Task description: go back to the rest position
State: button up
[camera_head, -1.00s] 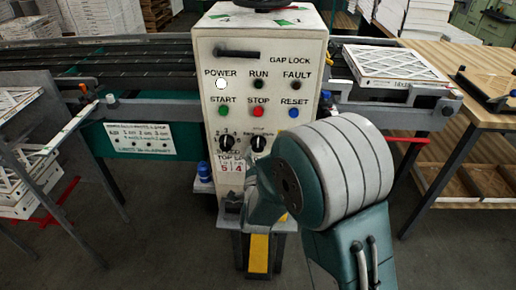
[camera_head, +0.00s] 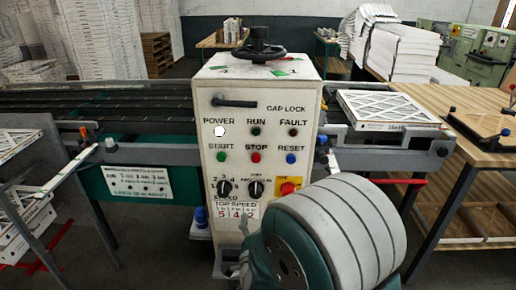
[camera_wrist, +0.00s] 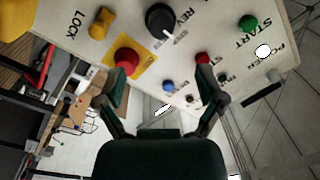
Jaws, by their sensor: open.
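My gripper (camera_wrist: 162,84) shows in the wrist view with its two dark green fingers spread apart and nothing between them. Beyond the fingers is the white control panel (camera_wrist: 185,50), seen turned, with a red button (camera_wrist: 127,58) on a yellow plate. In the head view the control panel (camera_head: 245,110) stands upright at the centre. My arm's rounded grey and green joint fills the lower right and partly covers the panel's lower right corner. I cannot make out the fingers in the head view. The white power lamp (camera_head: 219,131) is lit.
A conveyor (camera_head: 90,105) runs left of the panel. A boxed filter (camera_head: 388,108) lies on the conveyor to the right. A wooden table (camera_head: 480,140) stands at the far right, and a filter rack (camera_head: 25,205) at the left. Dark floor shows below.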

jog(key=s+d+r+n+g+y, duration=0.2)
jog(key=s+d+r+n+g, duration=0.1)
jog(key=d+r+n+g, duration=0.3)
jog(key=s+d+r+n+g, duration=0.1)
jog(key=s+d+g, duration=0.1)
jog(key=s, duration=0.4)
jog(key=s+d+r+n+g+h, duration=0.1)
jog(key=s+d+r+g, duration=0.1)
jog(key=s+d, duration=0.3)
jog(key=s+d+r+g+h, duration=0.1)
jog(key=s+d, duration=0.3)
jog(key=s, duration=0.4)
jog(key=shift+s+r+n+g, duration=0.25)
jog(key=shift+r+n+g, duration=0.15)
jog(key=shift+g, duration=0.5)
